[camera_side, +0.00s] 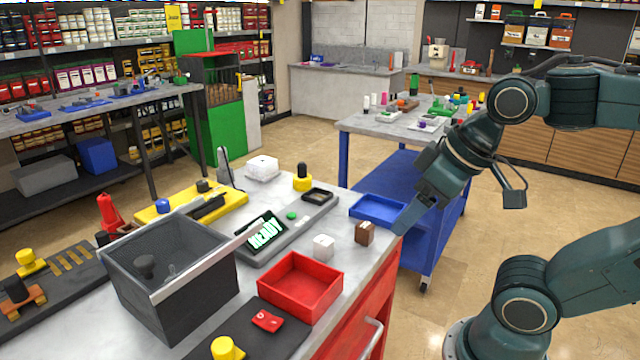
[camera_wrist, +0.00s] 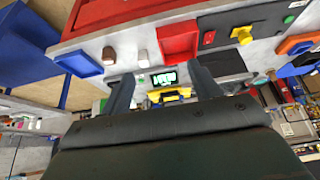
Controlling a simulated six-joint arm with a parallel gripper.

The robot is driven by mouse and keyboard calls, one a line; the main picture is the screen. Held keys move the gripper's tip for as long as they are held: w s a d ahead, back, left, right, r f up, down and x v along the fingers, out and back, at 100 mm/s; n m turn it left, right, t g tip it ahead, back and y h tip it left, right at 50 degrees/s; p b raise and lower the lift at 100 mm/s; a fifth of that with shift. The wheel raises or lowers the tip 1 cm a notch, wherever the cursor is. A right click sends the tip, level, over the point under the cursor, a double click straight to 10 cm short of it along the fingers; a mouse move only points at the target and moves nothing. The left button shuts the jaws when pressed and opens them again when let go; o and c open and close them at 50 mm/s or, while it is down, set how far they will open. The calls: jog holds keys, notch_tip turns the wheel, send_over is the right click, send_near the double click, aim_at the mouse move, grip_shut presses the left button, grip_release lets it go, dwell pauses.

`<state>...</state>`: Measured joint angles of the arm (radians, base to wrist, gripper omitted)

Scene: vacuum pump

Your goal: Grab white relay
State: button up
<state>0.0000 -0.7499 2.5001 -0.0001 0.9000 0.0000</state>
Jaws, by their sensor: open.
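The white relay is a small white block (camera_side: 323,246) on the grey tabletop, between the red tray and a small brown block. In the wrist view the white relay (camera_wrist: 143,58) lies beyond the fingers, near the upper middle. My gripper (camera_side: 402,220) hangs at the right edge of the table, right of the brown block, pointing down and left. In the wrist view my gripper (camera_wrist: 165,86) shows two dark fingers spread wide with nothing held between them. A larger white block (camera_side: 262,168) sits farther back on the table.
The brown block (camera_side: 365,232) stands between the relay and my gripper. The red tray (camera_side: 300,287) is left of the relay, a blue tray (camera_side: 377,208) is behind right. A tall dark bin (camera_side: 170,278) stands left. A grey device with a READY screen (camera_side: 267,232) lies behind.

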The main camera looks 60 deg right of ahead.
jog(key=shift+w, duration=0.1)
jog(key=m+g, duration=0.6)
jog(key=m, duration=1.3)
send_over(325, 240)
notch_tip(325, 240, down, 6)
notch_tip(325, 240, down, 8)
jog(key=shift+f, duration=0.25)
